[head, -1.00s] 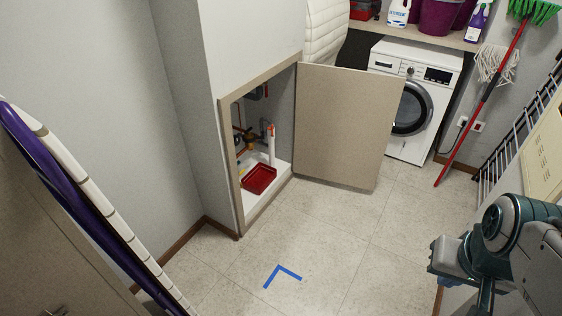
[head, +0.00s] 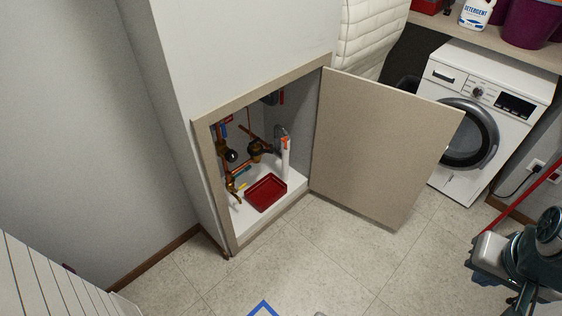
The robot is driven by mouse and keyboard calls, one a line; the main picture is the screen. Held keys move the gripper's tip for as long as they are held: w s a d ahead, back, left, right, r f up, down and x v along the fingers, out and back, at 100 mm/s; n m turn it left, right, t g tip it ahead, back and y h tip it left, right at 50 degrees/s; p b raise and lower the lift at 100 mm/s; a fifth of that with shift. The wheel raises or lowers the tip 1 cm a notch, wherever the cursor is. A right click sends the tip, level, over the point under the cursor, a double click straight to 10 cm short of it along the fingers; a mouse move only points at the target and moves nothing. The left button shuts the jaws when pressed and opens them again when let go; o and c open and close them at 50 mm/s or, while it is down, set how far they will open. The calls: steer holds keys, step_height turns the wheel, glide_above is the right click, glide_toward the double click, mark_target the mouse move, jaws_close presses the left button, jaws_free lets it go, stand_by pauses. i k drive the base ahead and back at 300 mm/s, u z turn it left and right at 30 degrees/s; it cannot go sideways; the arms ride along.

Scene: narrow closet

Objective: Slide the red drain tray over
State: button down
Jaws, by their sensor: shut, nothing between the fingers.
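The red drain tray (head: 266,192) is a shallow rectangular tray. It lies on the white floor (head: 250,223) of the open low cabinet, beneath pipes and valves. A white upright pipe (head: 285,160) with an orange top stands just behind its right side. My gripper (head: 480,268) is at the lower right edge of the picture, shut and empty, its fingers hard to make out. It is far from the tray, outside the cabinet and to the right of its open door.
The cabinet door (head: 380,145) stands open to the right. The cabinet frame (head: 209,175) surrounds the opening. Copper pipes and valves (head: 255,148) crowd the space behind the tray. A washing machine (head: 455,150) stands at the right.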

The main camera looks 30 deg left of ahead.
mark_target(266, 192)
steer(key=u, duration=0.6)
steer(key=i, duration=1.1)
steer(key=u, duration=1.55)
steer(key=i, duration=0.5)
steer(key=u, duration=0.3)
